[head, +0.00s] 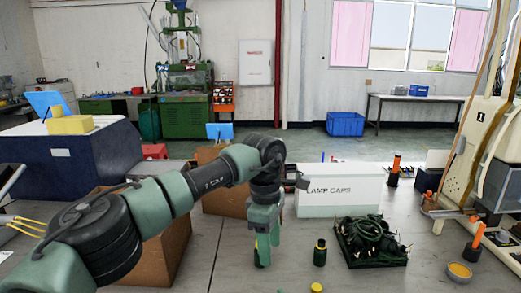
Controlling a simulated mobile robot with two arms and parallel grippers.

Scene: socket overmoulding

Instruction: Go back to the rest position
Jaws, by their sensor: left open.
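My left arm reaches in from the left, across the grey worktop (225,270). My left gripper (266,251) points down over the worktop, left of the white box marked "LAMP CAPS" (340,200). It is open, and nothing shows between its fingers. I cannot tell how far its tips are above the surface. My right gripper is not in view.
Brown boxes (172,245) stand behind my left arm. Orange-handled tools (394,168) and a round yellow tin (459,271) are at right. A beige machine (478,130) stands far right.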

